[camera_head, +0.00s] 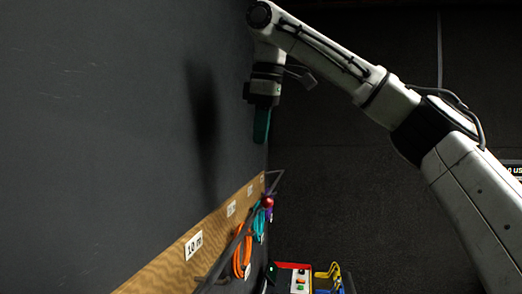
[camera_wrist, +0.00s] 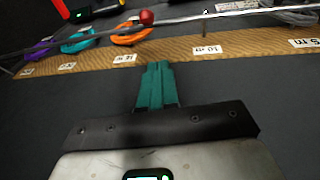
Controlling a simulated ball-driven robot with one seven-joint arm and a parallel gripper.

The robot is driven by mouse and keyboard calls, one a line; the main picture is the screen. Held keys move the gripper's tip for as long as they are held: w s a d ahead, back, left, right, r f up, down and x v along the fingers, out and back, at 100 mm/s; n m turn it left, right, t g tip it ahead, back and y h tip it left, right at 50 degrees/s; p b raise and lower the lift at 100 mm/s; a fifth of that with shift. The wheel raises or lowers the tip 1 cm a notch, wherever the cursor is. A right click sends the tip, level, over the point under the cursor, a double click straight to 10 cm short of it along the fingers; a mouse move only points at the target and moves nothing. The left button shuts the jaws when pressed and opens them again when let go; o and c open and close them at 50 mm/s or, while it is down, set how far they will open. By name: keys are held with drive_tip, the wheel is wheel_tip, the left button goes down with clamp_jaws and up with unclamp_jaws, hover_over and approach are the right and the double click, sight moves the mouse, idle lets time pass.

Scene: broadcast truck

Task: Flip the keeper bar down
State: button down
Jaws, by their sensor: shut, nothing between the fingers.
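The keeper bar (camera_head: 219,264) is a long thin grey rod with a red ball knob (camera_head: 268,202). It runs along the wooden rail on the dark wall, in front of the hanging cable coils. In the wrist view the bar (camera_wrist: 205,16) crosses the top, with its red knob (camera_wrist: 147,17) above the fingertips. My gripper (camera_head: 261,138) points down beside the wall, above the rail and apart from the bar. Its teal fingers (camera_wrist: 158,66) are together and empty. Whether the bar is fully raised is hard to tell.
The wooden rail (camera_head: 172,268) carries white length labels. Orange (camera_head: 242,257), teal (camera_head: 259,225) and purple coils hang below it. A panel with coloured buttons (camera_head: 292,279) and a yellow cable (camera_head: 330,274) are at the bottom. The wall above the rail is bare.

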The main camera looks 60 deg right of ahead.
drive_tip(key=s+d+p+x, duration=0.1)
drive_tip(key=x, duration=1.1)
drive_tip(key=shift+s+d+p, duration=0.2)
drive_tip(key=shift+d+p, duration=0.15)
drive_tip(key=shift+d, duration=0.05)
drive_tip(key=shift+f, duration=0.1)
